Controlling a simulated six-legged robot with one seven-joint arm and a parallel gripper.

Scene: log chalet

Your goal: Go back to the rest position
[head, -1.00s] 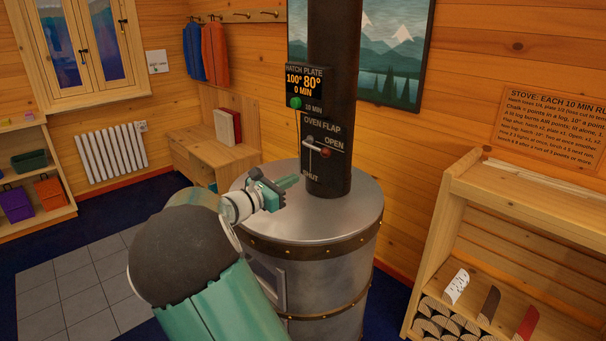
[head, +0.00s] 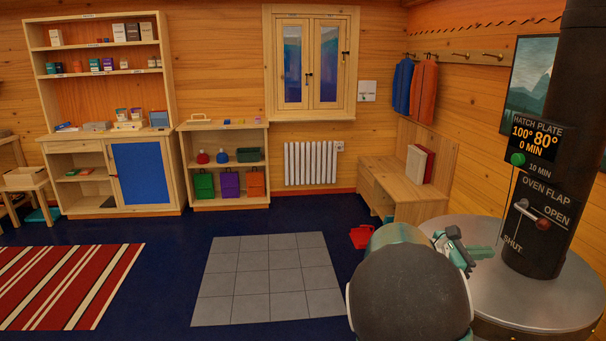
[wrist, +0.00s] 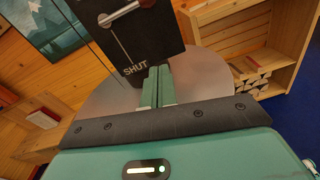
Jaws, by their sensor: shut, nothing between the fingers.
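My gripper (head: 478,254) is shut and empty, above the left part of the round metal stove top (head: 540,295) in the head view. In the wrist view its two green fingers (wrist: 157,86) lie together, pointing toward the stove pipe. The black pipe (head: 535,225) carries an oven flap lever with a red knob (head: 543,224), between the marks OPEN and SHUT. The lever also shows at the top of the wrist view (wrist: 120,13). The hatch plate panel (head: 537,140) reads 100°, 80° and 0 MIN. My arm hides part of the stove's left side.
A wooden bench (head: 400,188) with books stands behind my arm. A red object (head: 361,237) lies on the floor beside it. Grey tiles (head: 268,277) and a striped rug (head: 65,285) cover open floor. Shelves (head: 108,60) and a radiator (head: 311,163) line the back wall. Firewood (wrist: 252,78) sits in a rack.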

